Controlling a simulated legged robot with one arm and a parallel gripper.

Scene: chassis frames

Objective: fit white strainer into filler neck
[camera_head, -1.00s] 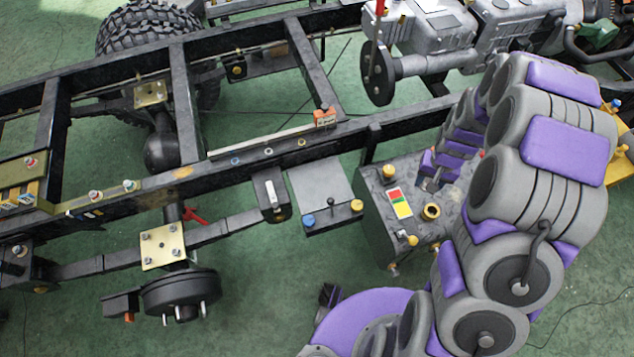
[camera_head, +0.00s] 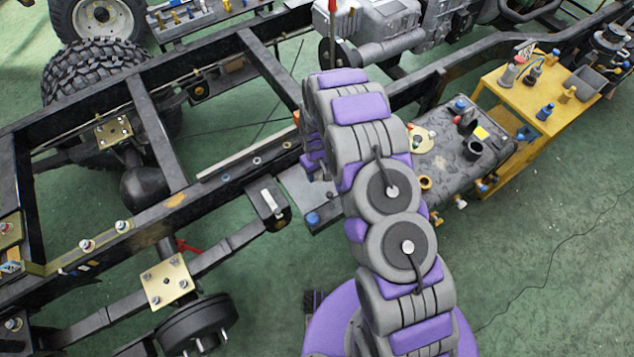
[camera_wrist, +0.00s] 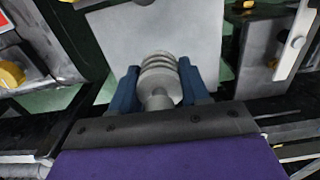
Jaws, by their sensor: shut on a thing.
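My gripper is shut on a pale ribbed piece with a short stem (camera_wrist: 158,75), which looks like the white strainer. It sits between the two blue fingers in the wrist view, in front of a grey plate (camera_wrist: 165,30). In the head view my own arm hides the fingertips and the held piece; the wrist is over the grey plate (camera_head: 297,187), left of the dark tank (camera_head: 445,160). On the tank top stand a black open neck (camera_head: 475,148) and a smaller brass ring (camera_head: 425,183). The black one looks like the filler neck, though I cannot be certain.
The black chassis rail (camera_head: 215,188) runs beside the plate. A pale disc (camera_head: 420,140) lies on the tank, partly behind my arm. A yellow stand (camera_head: 510,90) with small parts is right of the tank. The green floor at lower right is clear apart from a thin cable.

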